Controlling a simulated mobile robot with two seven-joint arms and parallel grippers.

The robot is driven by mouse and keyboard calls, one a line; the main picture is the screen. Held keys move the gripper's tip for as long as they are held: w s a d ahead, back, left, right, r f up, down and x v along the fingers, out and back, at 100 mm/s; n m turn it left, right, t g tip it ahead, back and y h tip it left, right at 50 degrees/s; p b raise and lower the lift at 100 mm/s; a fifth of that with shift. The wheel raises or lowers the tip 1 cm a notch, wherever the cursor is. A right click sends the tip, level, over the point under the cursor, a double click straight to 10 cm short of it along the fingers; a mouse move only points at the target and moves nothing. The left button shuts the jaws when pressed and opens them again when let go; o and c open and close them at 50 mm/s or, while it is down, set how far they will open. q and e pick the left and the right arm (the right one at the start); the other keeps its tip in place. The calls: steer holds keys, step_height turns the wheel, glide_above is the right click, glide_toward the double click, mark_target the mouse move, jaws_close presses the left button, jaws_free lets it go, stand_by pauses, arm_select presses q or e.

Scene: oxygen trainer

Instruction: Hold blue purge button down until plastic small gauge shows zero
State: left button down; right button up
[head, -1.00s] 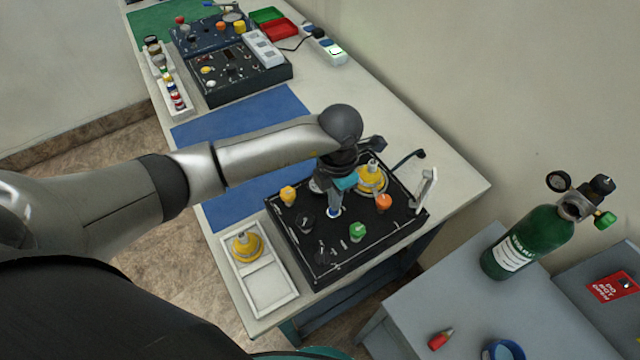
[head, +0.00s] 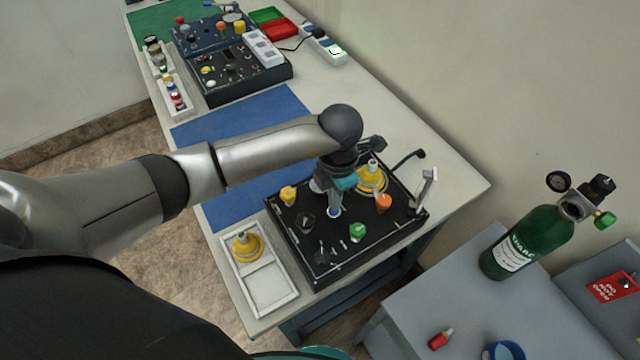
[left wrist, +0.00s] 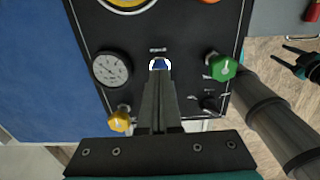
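The black trainer panel (head: 318,268) lies on the bench. Its blue purge button (left wrist: 160,63), in a pale ring, shows just beyond my left fingertips in the left wrist view. My left gripper (left wrist: 159,76) is shut, fingers together, with its tips at the button's edge. I cannot tell whether the button is pressed. In the head view my left gripper (head: 335,207) points down onto the panel. The small gauge (left wrist: 111,69), with a white dial, is left of the fingers; its reading is too small to tell. My right gripper (left wrist: 300,62) shows partly at the right edge, away from the panel.
A green knob (left wrist: 222,67) and a yellow knob (left wrist: 120,120) flank the fingers. A large yellow-rimmed gauge (head: 372,180) and an orange knob (head: 384,202) are close by. A white tray (head: 282,300) sits beside the panel.

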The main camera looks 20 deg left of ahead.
arm_select(q)
steer(key=shift+f+b, duration=0.85)
steer(key=shift+f, duration=0.1)
steer(key=shift+r, duration=0.1)
stand_by(1.2)
steer(key=shift+r+p, duration=2.9)
steer(key=shift+r, duration=0.6)
steer(key=shift+f, duration=0.1)
